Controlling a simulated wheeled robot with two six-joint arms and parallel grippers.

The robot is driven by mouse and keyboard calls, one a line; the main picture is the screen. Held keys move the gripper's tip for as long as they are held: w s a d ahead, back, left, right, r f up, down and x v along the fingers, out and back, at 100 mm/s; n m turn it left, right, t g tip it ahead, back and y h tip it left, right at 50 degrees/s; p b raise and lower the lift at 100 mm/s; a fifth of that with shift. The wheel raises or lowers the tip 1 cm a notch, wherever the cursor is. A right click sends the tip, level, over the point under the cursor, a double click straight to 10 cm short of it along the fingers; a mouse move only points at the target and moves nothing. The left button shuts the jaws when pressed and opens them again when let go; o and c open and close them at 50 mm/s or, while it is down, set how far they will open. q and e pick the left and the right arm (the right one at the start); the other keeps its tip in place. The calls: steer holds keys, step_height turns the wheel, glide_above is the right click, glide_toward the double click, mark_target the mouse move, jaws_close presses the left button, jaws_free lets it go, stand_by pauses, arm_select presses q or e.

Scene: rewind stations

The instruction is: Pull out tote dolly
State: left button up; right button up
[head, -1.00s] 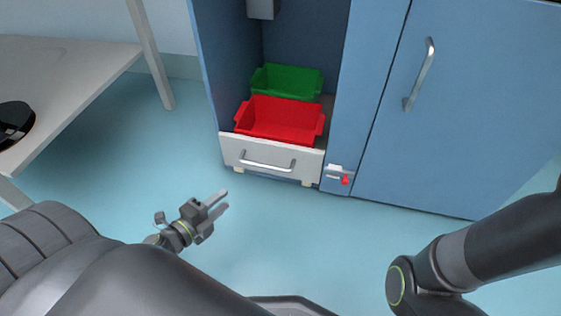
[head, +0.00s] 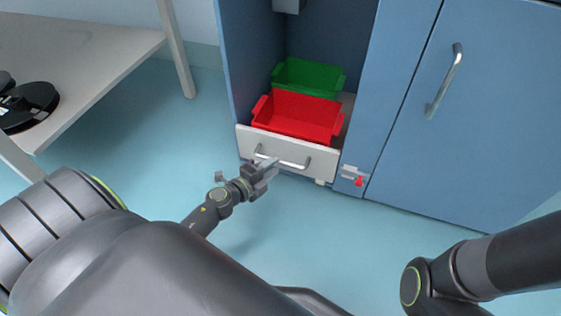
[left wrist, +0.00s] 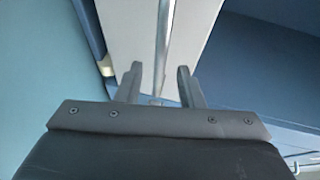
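The tote dolly (head: 322,160) has a white front panel and stands low in the blue cabinet bay, with small casters below. Its metal bar handle (head: 294,164) runs across the panel. A red tote (head: 298,114) and, behind it, a green tote (head: 309,76) sit on it. My left gripper (head: 268,163) is at the handle's left part. In the left wrist view my left gripper (left wrist: 158,82) is open, and the handle (left wrist: 163,35) lines up between its two fingers. I cannot tell whether they touch it. My right gripper is out of view.
A small latch with a red knob (head: 360,181) is on the cabinet base, right of the dolly. A closed blue door (head: 490,120) stands farther right. A pale table (head: 90,85) with black reels (head: 30,103) is at left. The floor before the cabinet is clear.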

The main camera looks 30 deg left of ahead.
mark_target(280, 162)
arm_select(q)
steer(key=shift+b+x, duration=0.3)
steer(key=shift+x, duration=1.75)
jaws_close()
